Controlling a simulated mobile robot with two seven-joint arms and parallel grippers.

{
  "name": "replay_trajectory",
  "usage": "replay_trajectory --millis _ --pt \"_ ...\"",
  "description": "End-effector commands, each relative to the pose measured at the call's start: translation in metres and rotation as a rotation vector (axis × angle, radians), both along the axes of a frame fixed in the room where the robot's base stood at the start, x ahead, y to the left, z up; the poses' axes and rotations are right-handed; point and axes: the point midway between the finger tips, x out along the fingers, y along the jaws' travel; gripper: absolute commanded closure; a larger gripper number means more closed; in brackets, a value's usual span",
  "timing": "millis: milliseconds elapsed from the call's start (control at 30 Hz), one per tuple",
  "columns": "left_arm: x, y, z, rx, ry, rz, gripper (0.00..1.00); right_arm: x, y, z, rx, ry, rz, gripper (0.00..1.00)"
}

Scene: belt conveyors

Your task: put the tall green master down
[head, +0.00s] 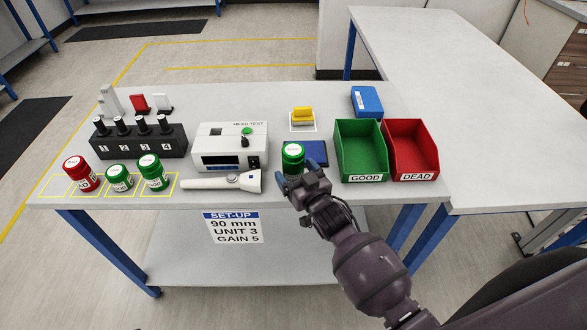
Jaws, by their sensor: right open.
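A tall green cylinder (293,155) with a white label on top stands upright by the front edge of the table, beside a dark blue pad (316,150). My right gripper (296,181) is at its near side, low down, with the jaws open; the fingers partly hide its lower part. I cannot tell whether they touch it, or whether its base rests on the table or the pad. Two other green jars, a shorter one (119,177) and a taller one (153,172), stand at the left with a red jar (79,174). My left gripper is not in view.
Yellow outlined squares (56,187) lie under the left jars. A head test box (231,144), a white handheld probe (221,183) and a black numbered rack (139,140) stand left of my gripper. Green (361,159) and red (412,159) bins stand to the right.

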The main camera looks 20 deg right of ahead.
Motion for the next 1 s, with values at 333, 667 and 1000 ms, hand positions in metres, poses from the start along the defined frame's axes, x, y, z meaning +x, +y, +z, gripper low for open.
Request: replay_trajectory --millis 333,667,1000 --pt "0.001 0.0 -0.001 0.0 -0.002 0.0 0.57 -0.063 -0.012 -0.001 0.001 0.001 0.0 0.16" --pt "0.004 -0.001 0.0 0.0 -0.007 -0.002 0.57 -0.099 -0.019 0.0 0.0 0.0 0.0 0.16" --pt "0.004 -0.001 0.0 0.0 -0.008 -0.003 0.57 -0.121 -0.034 -0.019 -0.019 0.076 -0.038 0.16"
